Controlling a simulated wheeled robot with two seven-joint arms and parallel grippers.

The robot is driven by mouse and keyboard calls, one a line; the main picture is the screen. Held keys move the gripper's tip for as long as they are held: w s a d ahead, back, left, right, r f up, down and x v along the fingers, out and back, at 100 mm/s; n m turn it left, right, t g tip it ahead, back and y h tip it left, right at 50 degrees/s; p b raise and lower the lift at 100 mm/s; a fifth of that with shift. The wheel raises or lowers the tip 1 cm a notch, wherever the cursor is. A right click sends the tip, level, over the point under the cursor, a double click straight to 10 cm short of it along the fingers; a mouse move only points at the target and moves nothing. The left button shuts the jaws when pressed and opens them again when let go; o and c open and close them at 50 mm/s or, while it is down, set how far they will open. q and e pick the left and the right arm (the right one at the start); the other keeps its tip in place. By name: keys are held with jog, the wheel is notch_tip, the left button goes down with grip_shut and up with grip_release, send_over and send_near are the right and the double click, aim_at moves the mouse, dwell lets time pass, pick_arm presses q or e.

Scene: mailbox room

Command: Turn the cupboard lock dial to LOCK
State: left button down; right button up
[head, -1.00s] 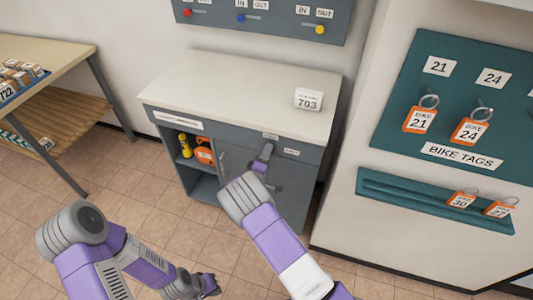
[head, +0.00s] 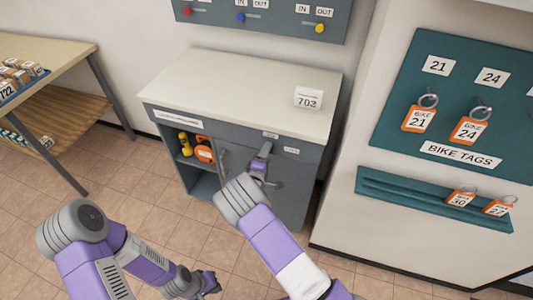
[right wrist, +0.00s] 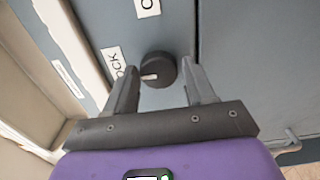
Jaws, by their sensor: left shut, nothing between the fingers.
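The cupboard (head: 296,190) has a black round lock dial (right wrist: 158,68) on its grey front, seen in the right wrist view. A white mark on the dial points left, roughly towards a label ending in "OCK" (right wrist: 113,62), partly hidden by a finger. Another label (right wrist: 147,8), cut off at the top, begins with "O". My right gripper (right wrist: 162,88) is open, with the dial between and just beyond its fingertips; contact cannot be told. In the head view my right gripper (head: 262,155) hides the dial. My left gripper (head: 212,281) is shut and empty, low over the floor.
The white countertop (head: 230,90) holds a number card (head: 308,98). An open shelf left of the cupboard door holds orange and yellow items (head: 203,151). A bike tag board (head: 460,110) hangs at right. A wooden table (head: 50,60) stands at left.

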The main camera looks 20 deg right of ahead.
jog(key=shift+o, duration=1.2)
jog(key=shift+r, duration=0.1)
jog(key=p+v, duration=0.1)
jog(key=v, duration=0.6)
jog(key=shift+s+a, duration=0.2)
jog(key=shift+s, duration=0.05)
